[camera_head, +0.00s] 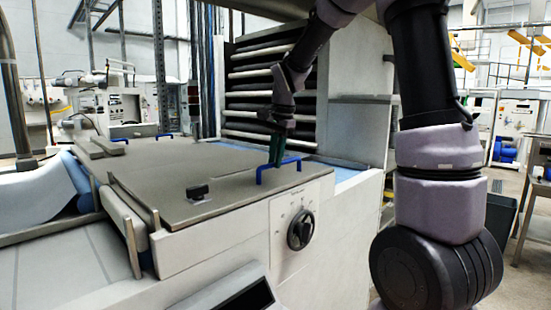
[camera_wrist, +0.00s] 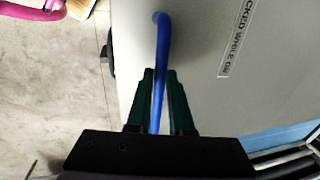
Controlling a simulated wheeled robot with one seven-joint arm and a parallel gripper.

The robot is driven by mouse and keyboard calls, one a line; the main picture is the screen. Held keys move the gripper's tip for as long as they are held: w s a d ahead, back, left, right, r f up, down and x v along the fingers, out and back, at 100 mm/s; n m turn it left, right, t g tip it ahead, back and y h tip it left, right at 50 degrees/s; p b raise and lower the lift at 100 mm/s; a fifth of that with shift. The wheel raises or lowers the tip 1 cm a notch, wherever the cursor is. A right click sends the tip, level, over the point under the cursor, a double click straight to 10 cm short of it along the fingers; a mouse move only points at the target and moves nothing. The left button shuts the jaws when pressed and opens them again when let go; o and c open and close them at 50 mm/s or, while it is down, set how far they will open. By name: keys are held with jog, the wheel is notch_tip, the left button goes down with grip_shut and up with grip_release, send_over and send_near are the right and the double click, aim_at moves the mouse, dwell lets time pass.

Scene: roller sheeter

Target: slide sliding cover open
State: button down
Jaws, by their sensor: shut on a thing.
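The sliding cover (camera_head: 215,185) is a flat grey-beige panel on top of the white machine. A blue bar handle (camera_head: 279,170) stands at its right end. My gripper (camera_head: 276,152) has dark green fingers and comes down on this handle from above. In the wrist view the fingers of my gripper (camera_wrist: 160,75) lie on both sides of the blue handle (camera_wrist: 160,40), shut on it. Part of the handle is hidden between the fingers. A strip of printed text shows on the cover (camera_wrist: 195,60) in the wrist view.
A black rotary knob (camera_head: 300,230) is on the machine's front. A small black knob (camera_head: 197,191) stands on the cover. Dark rollers with pale bars (camera_head: 270,75) rise behind. A blue surface (camera_head: 345,178) shows right of the cover. Open floor (camera_wrist: 50,110) shows in the wrist view.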

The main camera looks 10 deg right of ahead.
jog(key=shift+w, duration=0.1)
dwell(0.7)
jog(key=w+a, duration=0.5)
jog(key=w, duration=0.3)
jog(key=w+a, duration=0.5)
jog(key=w, duration=0.3)
jog(key=w+a, duration=0.6)
jog(key=w, duration=0.2)
jog(key=shift+a, duration=0.1)
jog(key=c, duration=0.8)
grip_release()
notch_tip(320, 180, up, 11)
jog(key=s+d, duration=0.1)
jog(key=shift+s+f, duration=0.15)
jog(key=shift+s, duration=0.2)
